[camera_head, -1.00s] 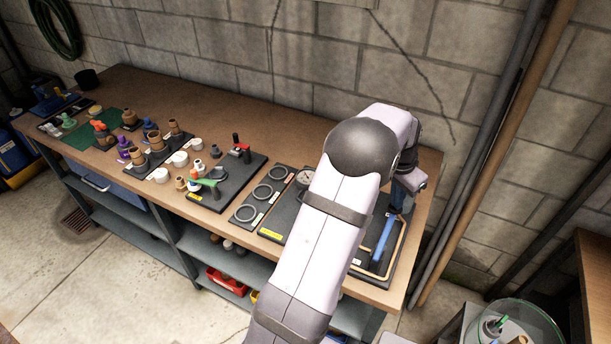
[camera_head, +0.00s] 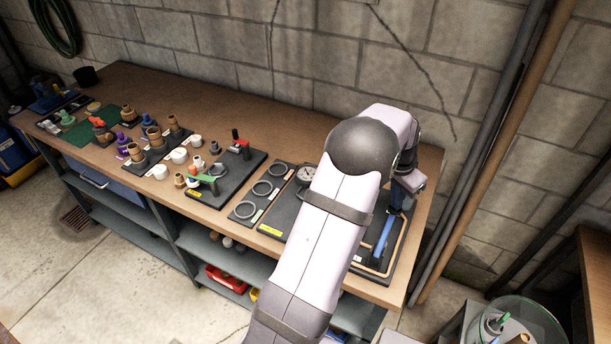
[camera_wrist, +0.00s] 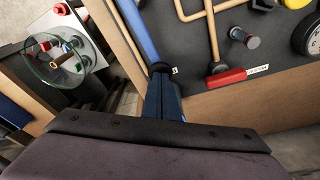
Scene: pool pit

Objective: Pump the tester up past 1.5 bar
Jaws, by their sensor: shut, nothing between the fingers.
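The tester board (camera_head: 289,220) is a dark panel at the right end of the bench, with a round gauge (camera_head: 306,174) near its back edge. My forearm covers much of the board. A long blue bar (camera_head: 384,236) lies along its right side and also shows in the wrist view (camera_wrist: 139,30). My gripper (camera_head: 396,207) is at the back end of this bar. In the wrist view my gripper's fingertips (camera_wrist: 160,68) are shut and empty, at or just touching the bar's end; contact is unclear. The gauge (camera_wrist: 313,38) is cut off there, its reading not visible.
In the wrist view a red-handled piece (camera_wrist: 225,77) and a small cylinder (camera_wrist: 244,38) lie on the panel. Boards with fittings and rings (camera_head: 245,210) stand left in the head view. A glass bowl (camera_head: 513,325) is low right. Bare bench lies behind the boards.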

